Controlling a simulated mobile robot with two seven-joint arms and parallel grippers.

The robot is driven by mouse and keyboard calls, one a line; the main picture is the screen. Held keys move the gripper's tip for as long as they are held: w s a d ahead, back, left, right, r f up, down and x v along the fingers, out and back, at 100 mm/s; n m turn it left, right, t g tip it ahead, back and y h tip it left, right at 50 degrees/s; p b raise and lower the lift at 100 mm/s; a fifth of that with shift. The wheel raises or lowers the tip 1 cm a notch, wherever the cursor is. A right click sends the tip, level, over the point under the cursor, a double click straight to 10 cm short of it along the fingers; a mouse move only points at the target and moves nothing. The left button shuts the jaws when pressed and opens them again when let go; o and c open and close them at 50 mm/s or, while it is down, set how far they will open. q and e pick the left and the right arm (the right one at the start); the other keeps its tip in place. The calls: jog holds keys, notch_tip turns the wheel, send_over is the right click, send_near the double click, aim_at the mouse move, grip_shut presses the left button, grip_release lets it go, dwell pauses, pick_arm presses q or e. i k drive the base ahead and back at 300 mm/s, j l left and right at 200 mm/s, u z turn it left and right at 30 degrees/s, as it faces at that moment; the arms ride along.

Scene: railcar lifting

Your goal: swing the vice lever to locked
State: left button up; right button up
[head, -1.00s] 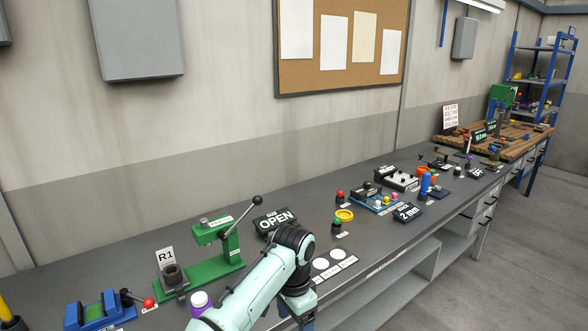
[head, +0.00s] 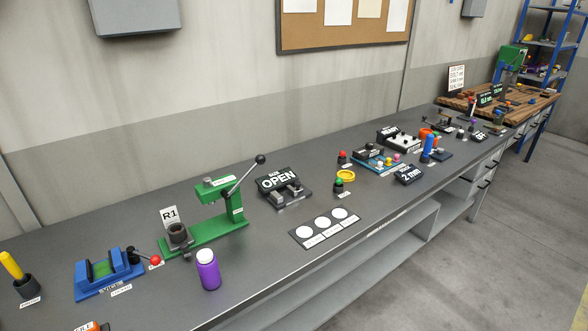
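A blue vice-like fixture (head: 84,280) stands at the left of the grey bench, with a green part (head: 103,268) between its blue sides. At its right side is a short lever with a dark pivot and a red ball (head: 155,260). The ball points to the right, low over the bench top. A white label lies in front of the fixture, and I cannot read it. Neither of my grippers is in view, and nothing touches the lever.
A green press (head: 215,228) with a long raised handle stands right of the fixture. A purple bottle (head: 207,272) stands in front of the press. A yellow-handled tool in a dark holder (head: 26,286) is at far left. A sign (head: 278,180) reads OPEN.

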aim_at(156, 260)
jog(key=u, duration=1.2)
jog(key=k+j, duration=0.05)
